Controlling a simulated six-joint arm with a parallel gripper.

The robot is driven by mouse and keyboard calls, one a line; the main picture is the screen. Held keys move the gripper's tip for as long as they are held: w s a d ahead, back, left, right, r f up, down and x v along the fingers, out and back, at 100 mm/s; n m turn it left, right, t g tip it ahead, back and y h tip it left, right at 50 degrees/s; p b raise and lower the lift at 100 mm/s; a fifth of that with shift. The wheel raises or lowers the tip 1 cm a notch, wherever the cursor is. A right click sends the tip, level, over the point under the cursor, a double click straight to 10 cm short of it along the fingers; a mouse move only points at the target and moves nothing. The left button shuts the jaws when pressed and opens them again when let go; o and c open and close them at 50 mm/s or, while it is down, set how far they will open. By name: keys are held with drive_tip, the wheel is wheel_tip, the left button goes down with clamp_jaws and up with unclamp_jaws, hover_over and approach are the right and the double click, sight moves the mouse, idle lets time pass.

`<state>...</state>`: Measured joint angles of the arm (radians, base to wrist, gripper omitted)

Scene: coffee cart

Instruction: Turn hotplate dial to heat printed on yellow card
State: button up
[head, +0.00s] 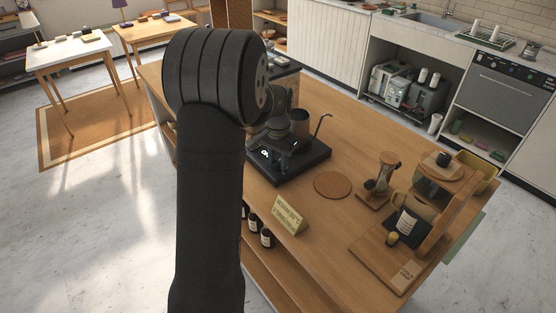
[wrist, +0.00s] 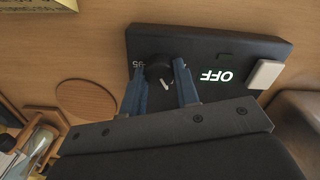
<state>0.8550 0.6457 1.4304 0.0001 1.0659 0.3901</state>
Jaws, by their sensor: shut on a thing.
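The black hotplate (head: 312,160) stands on the wooden cart, and its front panel fills the upper part of the wrist view (wrist: 225,50). Its round dark dial (wrist: 158,72) has a pale pointer mark, with a printed "95" beside it. The lit display (wrist: 217,76) reads OFF. My gripper (wrist: 161,72), with blue fingers, is shut on the dial, one finger on each side. In the head view my arm hides much of the gripper and dial. The yellow card (head: 289,215) stands at the cart's near edge; its print is too small to read surely.
A metal pot (head: 299,122) stands at the hotplate. A round brown mat (head: 333,184) lies to its right, then a wooden stand with a glass vessel (head: 382,173). Dark jars (head: 267,238) sit on the shelf below.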

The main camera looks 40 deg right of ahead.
sight(278, 162)
drive_tip(key=o, duration=1)
drive_tip(key=shift+c, duration=0.2)
wheel_tip(278, 162, up, 18)
drive_tip(key=shift+f, duration=0.25)
drive_tip(key=shift+f, duration=0.1)
wheel_tip(278, 162, down, 17)
drive_tip(key=shift+f, duration=0.2)
drive_tip(key=shift+r, duration=0.1)
idle(0.4)
